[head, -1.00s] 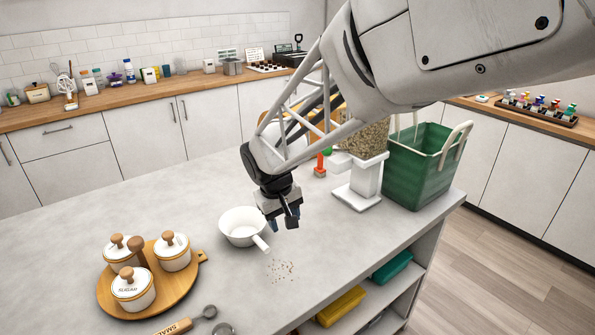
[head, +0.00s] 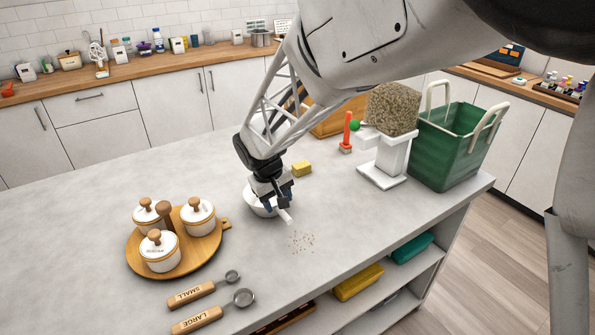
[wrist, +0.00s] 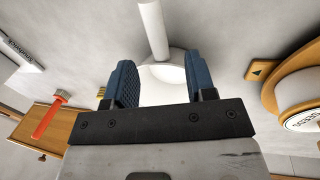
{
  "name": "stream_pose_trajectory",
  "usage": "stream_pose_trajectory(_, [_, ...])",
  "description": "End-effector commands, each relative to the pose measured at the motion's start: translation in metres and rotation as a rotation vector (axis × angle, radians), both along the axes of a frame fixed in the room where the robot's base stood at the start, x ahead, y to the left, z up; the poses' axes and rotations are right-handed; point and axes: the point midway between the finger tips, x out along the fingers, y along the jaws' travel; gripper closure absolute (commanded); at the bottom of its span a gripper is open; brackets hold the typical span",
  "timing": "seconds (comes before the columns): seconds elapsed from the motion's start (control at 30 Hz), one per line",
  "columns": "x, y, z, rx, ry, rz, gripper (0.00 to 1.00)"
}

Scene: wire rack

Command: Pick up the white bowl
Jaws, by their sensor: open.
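The white bowl (head: 256,205) stands on the grey counter and has a stubby white handle (head: 285,216) toward the front right. My gripper (head: 270,203) is over the bowl and hides much of it in the head view. In the wrist view the bowl (wrist: 166,90) lies between and beyond the two blue finger pads of my gripper (wrist: 159,84), with its handle (wrist: 152,28) pointing to the top. The fingers are apart. I cannot tell whether they touch the bowl.
A wooden tray (head: 140,262) with several lidded jars stands to the left. Two measuring spoons (head: 205,288) lie in front. Crumbs (head: 302,241) lie right of the bowl. A yellow sponge (head: 302,169), white dispenser (head: 385,165) and green basket (head: 440,155) stand behind and right.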

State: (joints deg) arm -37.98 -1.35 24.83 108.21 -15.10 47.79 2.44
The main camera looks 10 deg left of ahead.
Motion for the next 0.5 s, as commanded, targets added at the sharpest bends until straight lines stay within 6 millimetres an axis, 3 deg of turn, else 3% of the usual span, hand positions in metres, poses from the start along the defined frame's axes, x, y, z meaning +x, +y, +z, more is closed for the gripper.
stream_pose_trajectory(0.2, [0.0019, -0.0022, -0.0135, 0.000, 0.000, 0.000, 0.49])
stream_pose_trajectory(0.5, [0.0019, -0.0022, -0.0142, 0.000, 0.000, 0.000, 0.49])
